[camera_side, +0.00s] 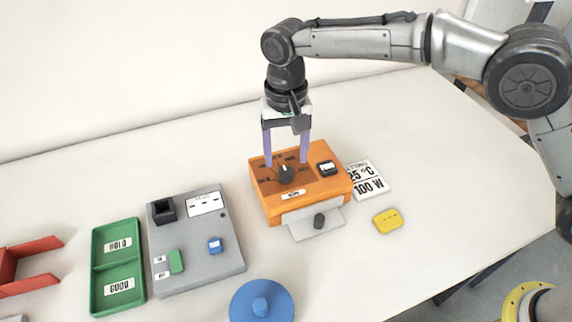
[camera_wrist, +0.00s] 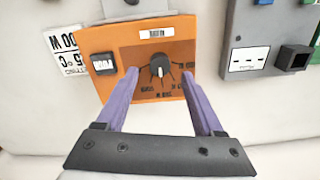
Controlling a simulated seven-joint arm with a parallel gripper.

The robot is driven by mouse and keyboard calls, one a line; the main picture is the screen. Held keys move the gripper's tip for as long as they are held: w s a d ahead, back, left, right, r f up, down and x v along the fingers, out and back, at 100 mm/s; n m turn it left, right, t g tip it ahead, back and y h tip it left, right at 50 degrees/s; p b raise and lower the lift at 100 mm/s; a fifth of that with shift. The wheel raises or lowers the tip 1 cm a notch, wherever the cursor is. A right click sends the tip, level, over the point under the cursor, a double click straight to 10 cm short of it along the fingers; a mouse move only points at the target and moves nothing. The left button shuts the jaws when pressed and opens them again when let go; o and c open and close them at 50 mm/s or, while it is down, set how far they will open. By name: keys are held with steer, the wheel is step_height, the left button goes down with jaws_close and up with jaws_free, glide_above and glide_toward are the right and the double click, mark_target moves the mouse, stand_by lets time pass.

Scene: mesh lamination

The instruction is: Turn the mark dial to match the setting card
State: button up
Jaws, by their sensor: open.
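The mark dial (camera_side: 286,174) is a round black knob with a pale pointer line, on the brown top panel of an orange box (camera_side: 330,186). In the wrist view the dial (camera_wrist: 160,67) has printed marks fanned around its near side, too small to read. My gripper (camera_side: 286,160) is open above the box, its two purple fingers on either side of the dial and apart from it. The fingers also show in the wrist view (camera_wrist: 163,75). The white setting card (camera_side: 369,183) lies right of the box, partly hidden by it; "25 °C" and "100 W" are readable.
A small black-framed display (camera_side: 327,168) sits on the box top, and a pale tray with a dark knob (camera_side: 319,221) juts from its front. A yellow block (camera_side: 387,221), blue lidded disc (camera_side: 261,302), grey device (camera_side: 196,240) and green tray (camera_side: 117,266) stand around.

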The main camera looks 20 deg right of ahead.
mark_target(286, 171)
steer(key=shift+f, duration=2.05)
jaws_close()
